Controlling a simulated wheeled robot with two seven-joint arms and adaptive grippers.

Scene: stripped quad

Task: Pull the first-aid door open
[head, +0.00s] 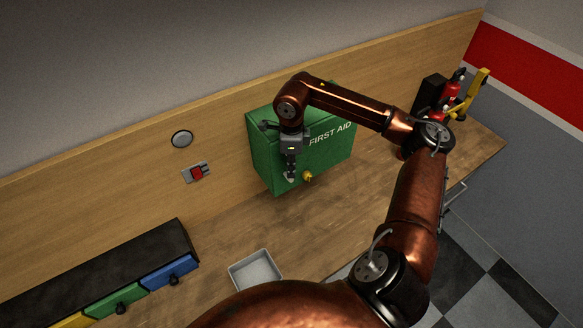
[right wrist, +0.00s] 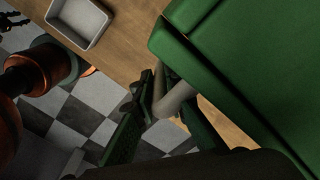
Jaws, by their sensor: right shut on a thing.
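The green first-aid cabinet (head: 262,160) hangs on the wooden back panel, with white "FIRST AID" lettering on its front. Its door (head: 335,150) looks shut, though my arm covers part of it. A pale grey handle (right wrist: 178,98) stands out from the green cabinet (right wrist: 240,60) in the right wrist view. My right gripper (head: 290,175) is at the lower left of the cabinet front, its fingers (right wrist: 155,100) shut on the handle. My left gripper is not in view.
A grey tray (head: 256,272) lies on the wooden bench below. A black unit with coloured drawers (head: 168,272) stands at the left. A red extinguisher (head: 450,95) stands at the far right.

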